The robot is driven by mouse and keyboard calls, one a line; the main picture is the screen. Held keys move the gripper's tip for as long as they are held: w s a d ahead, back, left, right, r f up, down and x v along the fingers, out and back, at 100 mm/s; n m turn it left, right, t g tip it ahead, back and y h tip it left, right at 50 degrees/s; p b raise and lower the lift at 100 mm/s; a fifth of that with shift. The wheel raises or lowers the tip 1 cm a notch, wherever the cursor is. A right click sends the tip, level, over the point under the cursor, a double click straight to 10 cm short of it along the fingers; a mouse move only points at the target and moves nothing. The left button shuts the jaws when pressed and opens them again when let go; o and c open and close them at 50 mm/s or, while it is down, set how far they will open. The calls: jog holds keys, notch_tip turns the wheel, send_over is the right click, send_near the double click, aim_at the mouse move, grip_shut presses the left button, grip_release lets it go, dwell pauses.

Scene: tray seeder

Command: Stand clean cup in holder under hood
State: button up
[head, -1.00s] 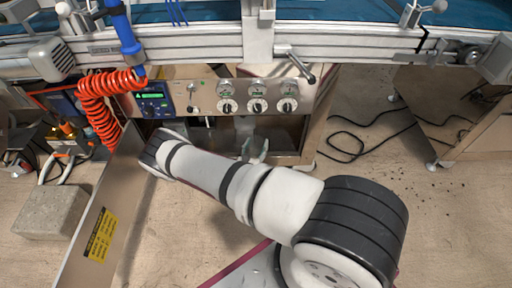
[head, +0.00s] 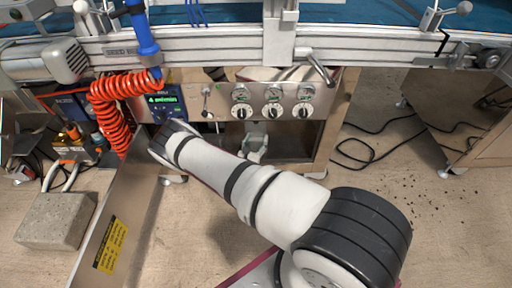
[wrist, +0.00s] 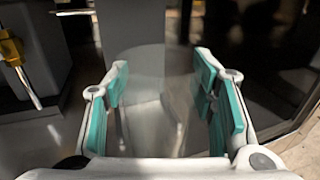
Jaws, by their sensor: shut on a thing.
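My gripper (wrist: 165,110) has its teal-padded fingers around a clear, see-through cup (wrist: 150,85) in the wrist view. In the head view my gripper (head: 256,150) is low in front of the open bay under the machine's control panel. A pale translucent shape above the fingers there looks like the cup. My arm hides part of the bay. I cannot make out the holder or the hood in either view.
The control panel (head: 290,92) with dials is above the bay. A red coiled hose (head: 108,110) hangs at its left. An upright metal panel (head: 125,215) with a yellow label and a concrete block (head: 55,220) stand left. Black cable (head: 372,150) lies on the floor at right.

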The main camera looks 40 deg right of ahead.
jog(key=shift+w+d+f+b, duration=0.4)
jog(key=shift+w+d+b, duration=0.35)
jog(key=shift+w, duration=0.45)
jog(key=shift+w+d+f+b, duration=0.4)
jog(key=shift+w+d+b, duration=0.15)
jog(key=shift+w+d, duration=0.45)
jog(key=shift+w+d+f+b, duration=0.4)
jog(key=shift+w+d+b, duration=0.25)
jog(key=shift+w, duration=0.7)
jog(key=shift+f, duration=0.25)
jog(key=o, duration=1.3)
jog(key=shift+o, duration=0.2)
jog(key=shift+s, duration=0.1)
jog(key=v, duration=1.2)
